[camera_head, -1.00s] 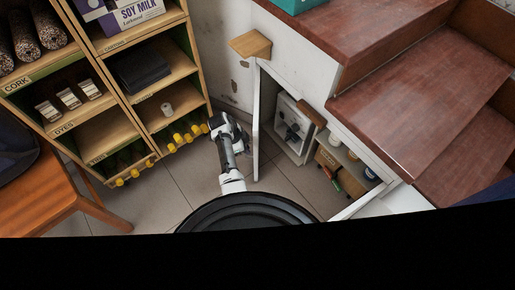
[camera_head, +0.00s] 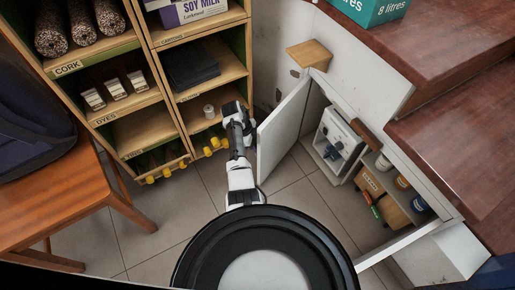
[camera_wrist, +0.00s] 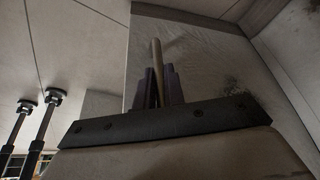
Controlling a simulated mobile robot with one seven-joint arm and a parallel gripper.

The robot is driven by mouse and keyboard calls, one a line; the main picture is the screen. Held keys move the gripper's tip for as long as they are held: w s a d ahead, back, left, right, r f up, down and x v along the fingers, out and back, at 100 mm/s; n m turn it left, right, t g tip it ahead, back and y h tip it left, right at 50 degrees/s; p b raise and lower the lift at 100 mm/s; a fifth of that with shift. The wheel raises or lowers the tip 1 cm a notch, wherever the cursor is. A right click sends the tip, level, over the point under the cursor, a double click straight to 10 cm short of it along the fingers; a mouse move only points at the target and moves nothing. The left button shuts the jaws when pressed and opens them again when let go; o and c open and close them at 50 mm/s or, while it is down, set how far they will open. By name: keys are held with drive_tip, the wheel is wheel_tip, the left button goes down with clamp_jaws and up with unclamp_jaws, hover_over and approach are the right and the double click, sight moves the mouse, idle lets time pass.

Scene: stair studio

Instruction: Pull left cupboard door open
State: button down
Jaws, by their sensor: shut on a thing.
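The left cupboard door (camera_head: 282,130) is a white panel under the stairs, standing well open toward the shelf unit in the head view. Its outer face is turned toward my gripper (camera_head: 250,128), which is at the door's free edge side. In the wrist view my gripper (camera_wrist: 158,92) has its dark fingers closed around a thin rod-like handle (camera_wrist: 156,58). The handle is too small to make out in the head view. The cupboard's inside (camera_head: 350,165) shows a white box with a dark fitting and a lower shelf with jars.
A wooden shelf unit (camera_head: 195,95) with yellow-capped bottles (camera_head: 212,146) stands close left of my arm. A wooden chair (camera_head: 60,205) is at left. A second white door (camera_head: 408,246) stands open at lower right. Red-brown stair treads (camera_head: 450,125) rise at right. Tiled floor is clear between.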

drive_tip(key=shift+w, duration=0.1)
idle(0.3)
drive_tip(key=c, duration=1.5)
unclamp_jaws()
drive_tip(key=p+v, duration=0.2)
drive_tip(key=v, duration=1.1)
drive_tip(key=shift+r, duration=0.4)
drive_tip(key=shift+a, duration=0.1)
